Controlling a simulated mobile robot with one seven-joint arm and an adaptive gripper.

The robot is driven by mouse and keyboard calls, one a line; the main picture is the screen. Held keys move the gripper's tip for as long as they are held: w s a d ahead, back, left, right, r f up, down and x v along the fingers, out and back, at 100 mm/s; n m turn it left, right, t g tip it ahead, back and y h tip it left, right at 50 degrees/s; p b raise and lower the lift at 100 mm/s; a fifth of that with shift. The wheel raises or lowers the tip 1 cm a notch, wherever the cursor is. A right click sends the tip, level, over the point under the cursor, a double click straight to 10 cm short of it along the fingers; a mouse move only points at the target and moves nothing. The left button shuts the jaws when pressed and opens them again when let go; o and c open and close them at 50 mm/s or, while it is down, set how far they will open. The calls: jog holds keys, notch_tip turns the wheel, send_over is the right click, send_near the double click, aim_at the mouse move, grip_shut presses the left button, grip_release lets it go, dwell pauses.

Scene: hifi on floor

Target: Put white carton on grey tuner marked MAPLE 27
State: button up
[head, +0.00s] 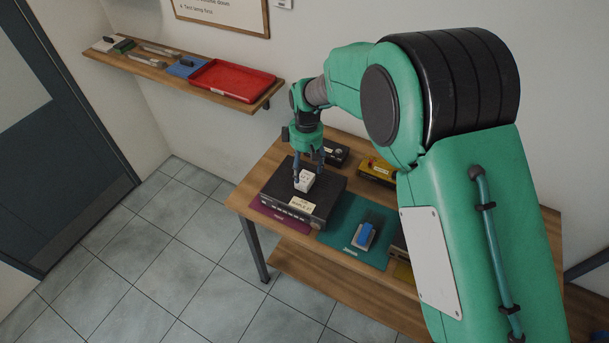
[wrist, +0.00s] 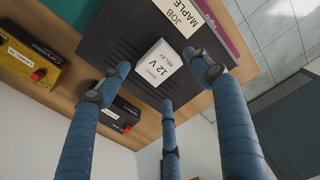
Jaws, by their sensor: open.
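The white carton (head: 304,182) stands on top of the dark grey tuner (head: 326,197); its label reads 12 V relay in the wrist view (wrist: 156,68). The tuner has a vented top and a paper label reading JOB MAPLE, seen in the wrist view (wrist: 112,42); the number is cut off by the frame edge. The carton appears to rest on the tuner's top. My gripper (head: 308,171) is just above and around the carton, its fingers spread, with gaps showing between them and the carton in the wrist view.
A blue item on a grey base (head: 364,236) sits on a green mat (head: 345,218) beside the tuner. A yellow device (head: 376,170) and a black device (head: 336,152) stand at the back of the table. A wall shelf (head: 140,61) holds a red tray (head: 232,79).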

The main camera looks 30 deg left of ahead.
aim_at(307, 178)
jog(key=shift+r, duration=2.85)
jog(key=shift+d, duration=0.1)
jog(key=s+d+r+m+t+y, duration=0.15)
jog(key=d+r+m, duration=0.25)
jog(key=d+r, duration=0.9)
jog(key=s+d+r+m+t+h, duration=0.15)
jog(key=d+r+m, duration=0.25)
jog(key=d+r, duration=1)
jog(key=s+d+m+t, duration=0.1)
jog(key=s+d+m, duration=0.1)
jog(key=s+d, duration=0.5)
jog(key=s+d+m, duration=0.3)
jog(key=d, duration=0.8)
jog(key=s+d+f+m+t, duration=0.1)
jog(key=s+d+m, duration=0.3)
jog(key=s+d, duration=0.4)
jog(key=s, duration=0.5)
jog(key=shift+d+m+t, duration=0.3)
jog(key=shift+d, duration=0.05)
